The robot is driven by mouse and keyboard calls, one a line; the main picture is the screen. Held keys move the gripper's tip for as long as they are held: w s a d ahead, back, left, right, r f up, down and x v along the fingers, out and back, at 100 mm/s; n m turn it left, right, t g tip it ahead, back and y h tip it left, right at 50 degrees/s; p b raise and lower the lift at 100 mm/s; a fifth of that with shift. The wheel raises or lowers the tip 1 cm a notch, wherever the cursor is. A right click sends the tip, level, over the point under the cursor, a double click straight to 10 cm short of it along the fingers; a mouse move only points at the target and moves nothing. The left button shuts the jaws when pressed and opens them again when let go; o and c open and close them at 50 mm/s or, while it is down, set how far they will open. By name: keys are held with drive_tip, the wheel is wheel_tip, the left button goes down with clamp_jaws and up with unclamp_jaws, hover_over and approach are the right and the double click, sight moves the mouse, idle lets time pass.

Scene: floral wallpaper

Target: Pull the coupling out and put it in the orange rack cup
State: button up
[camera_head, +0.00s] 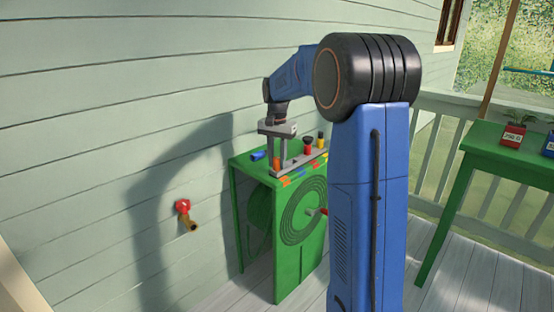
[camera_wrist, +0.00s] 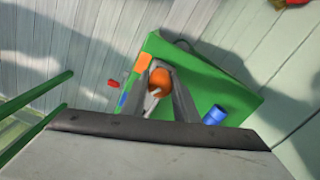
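My gripper (camera_head: 280,165) points down over the top of a green hose-reel stand (camera_head: 246,164). Its two grey fingers also show in the wrist view (camera_wrist: 162,70), on either side of a round orange piece (camera_wrist: 160,79). That piece shows low between the fingers in the head view (camera_head: 277,164). I cannot tell whether the fingers touch it, or whether it is the coupling or a cup. A small pale piece (camera_wrist: 152,100) shows near it. A blue cylinder (camera_wrist: 215,115) lies apart on the green top. Red (camera_head: 308,141) and yellow-and-black (camera_head: 321,140) pieces stand behind the gripper.
Coloured patches (camera_head: 300,174) line the stand's front edge. A coiled hose (camera_head: 303,212) and red-ended crank (camera_head: 323,211) are on its front. A red-handled tap (camera_head: 183,207) sticks out of the plank wall. A green table (camera_head: 500,158) with labelled pots (camera_head: 513,136) stands right.

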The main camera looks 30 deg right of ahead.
sight(277, 158)
drive_tip(key=o, duration=0.4)
drive_tip(key=shift+c, duration=0.2)
drive_tip(key=shift+r, duration=0.15)
wheel_tip(277, 158, up, 17)
drive_tip(key=shift+s+a+r, duration=0.1)
idle(0.6)
drive_tip(key=s+a+f+n+t, duration=0.1)
drive_tip(key=s+a+f+n, duration=0.1)
drive_tip(key=s+a, duration=0.35)
drive_tip(key=s+a+f+n+t, duration=0.1)
drive_tip(key=s+a+n, duration=0.1)
drive_tip(key=s, duration=0.6)
drive_tip(key=s+a+f+n, duration=0.1)
drive_tip(key=s+a+f, duration=0.15)
drive_tip(key=s, duration=0.45)
drive_tip(key=s+a+f+n+t, duration=0.1)
drive_tip(key=s+a+f+n, duration=0.2)
drive_tip(key=s+f, duration=0.4)
drive_tip(key=s+a+f+n+t, duration=0.1)
drive_tip(key=s+a+f+n, duration=0.1)
drive_tip(key=s+f, duration=0.5)
drive_tip(key=s+a, duration=0.1)
drive_tip(key=s, duration=0.3)
drive_tip(key=shift+f+n+t, duration=0.25)
drive_tip(key=shift+n+t, duration=0.15)
